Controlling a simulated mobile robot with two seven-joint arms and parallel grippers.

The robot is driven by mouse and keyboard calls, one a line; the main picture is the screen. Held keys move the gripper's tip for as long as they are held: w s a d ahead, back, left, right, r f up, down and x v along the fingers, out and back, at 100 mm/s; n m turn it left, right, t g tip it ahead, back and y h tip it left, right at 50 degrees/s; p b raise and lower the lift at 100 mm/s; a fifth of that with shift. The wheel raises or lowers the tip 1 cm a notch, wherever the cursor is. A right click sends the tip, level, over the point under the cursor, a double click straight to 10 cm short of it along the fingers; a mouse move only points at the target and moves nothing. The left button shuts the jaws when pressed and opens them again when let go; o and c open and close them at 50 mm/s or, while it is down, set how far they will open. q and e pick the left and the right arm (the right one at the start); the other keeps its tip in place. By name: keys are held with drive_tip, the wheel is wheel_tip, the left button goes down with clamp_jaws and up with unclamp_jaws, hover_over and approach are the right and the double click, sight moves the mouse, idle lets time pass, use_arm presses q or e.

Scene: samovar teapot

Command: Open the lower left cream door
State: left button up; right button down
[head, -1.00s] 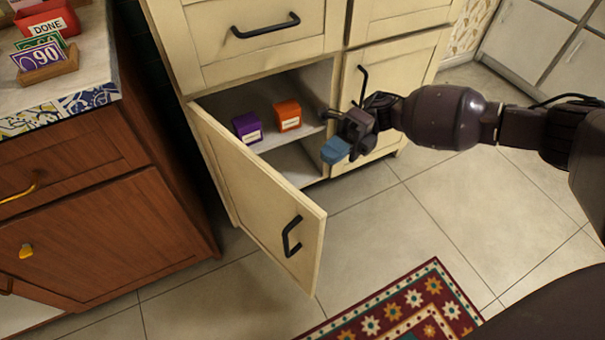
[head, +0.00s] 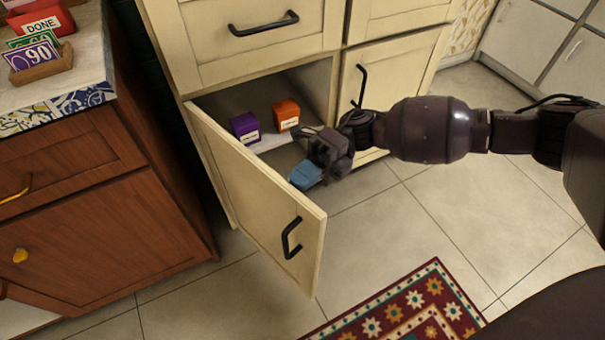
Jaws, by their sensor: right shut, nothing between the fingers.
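The lower left cream door (head: 252,190) stands open, swung out toward me on its left-hand hinge side. Its black handle (head: 291,238) is near the free edge on the outer face. My right gripper (head: 304,176), with blue fingertips, is shut and empty. It appears just behind the door's top edge, in front of the open compartment. I cannot tell whether it touches the door's inner face. My left gripper is not in view.
A purple box (head: 245,128) and an orange box (head: 286,115) sit on the shelf inside the cabinet. The lower right cream door (head: 395,80) is closed. A wooden cabinet (head: 90,200) stands at the left. A patterned rug (head: 400,312) lies on the tiled floor.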

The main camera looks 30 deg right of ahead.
sight(312, 203)
drive_tip(key=shift+s+a, duration=0.1)
drive_tip(key=shift+a, duration=0.1)
use_arm(q)
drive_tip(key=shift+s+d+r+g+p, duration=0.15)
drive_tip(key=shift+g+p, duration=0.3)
drive_tip(key=shift+p, duration=1.1)
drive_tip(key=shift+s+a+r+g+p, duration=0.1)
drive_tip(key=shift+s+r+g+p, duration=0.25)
drive_tip(key=shift+p, duration=1.2)
use_arm(e)
drive_tip(key=s+a+m+t, duration=0.1)
drive_tip(key=a+m+t, duration=0.1)
drive_tip(key=a, duration=0.4)
drive_tip(key=s+a+m+t+y, duration=0.1)
drive_tip(key=s+a+m+t, duration=0.1)
drive_tip(key=a+t, duration=0.3)
drive_tip(key=shift+s+a+m, duration=0.3)
drive_tip(key=shift+a, duration=0.55)
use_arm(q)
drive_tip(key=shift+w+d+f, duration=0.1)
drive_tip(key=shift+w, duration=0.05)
use_arm(e)
drive_tip(key=shift+d, duration=0.1)
